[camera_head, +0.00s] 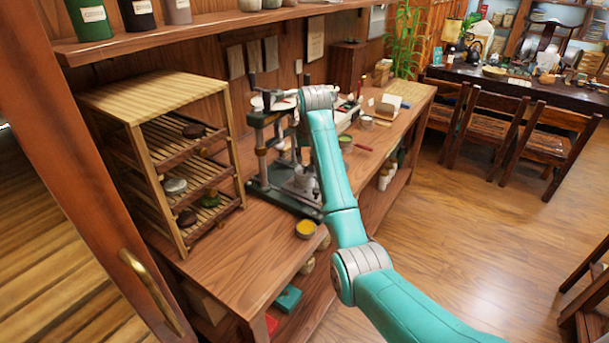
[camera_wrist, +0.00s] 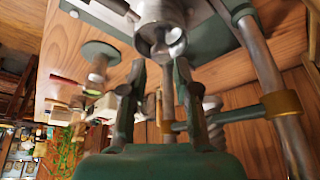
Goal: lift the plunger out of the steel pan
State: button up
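The steel pan (camera_head: 303,178) sits on the base of the green-and-steel press, partly behind my arm. In the wrist view a round steel body that looks like the pan (camera_wrist: 158,14) is at the top centre, just beyond my fingertips. A shiny rounded steel piece (camera_wrist: 176,42) shows at its opening; I cannot tell for sure that it is the plunger. My gripper (camera_wrist: 160,72) has its two dark fingers apart, with a gap between them and nothing visibly held. In the head view my gripper is hidden by my arm.
Steel posts of the press (camera_wrist: 265,85) stand close to the right of my fingers. A slatted bamboo rack (camera_head: 155,95) stands left on the wooden bench (camera_head: 235,255). The bench's front left is clear.

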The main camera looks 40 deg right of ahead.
aim_at(305, 163)
jog(key=shift+x, duration=2.4)
grip_shut()
jog(key=shift+r, duration=0.2)
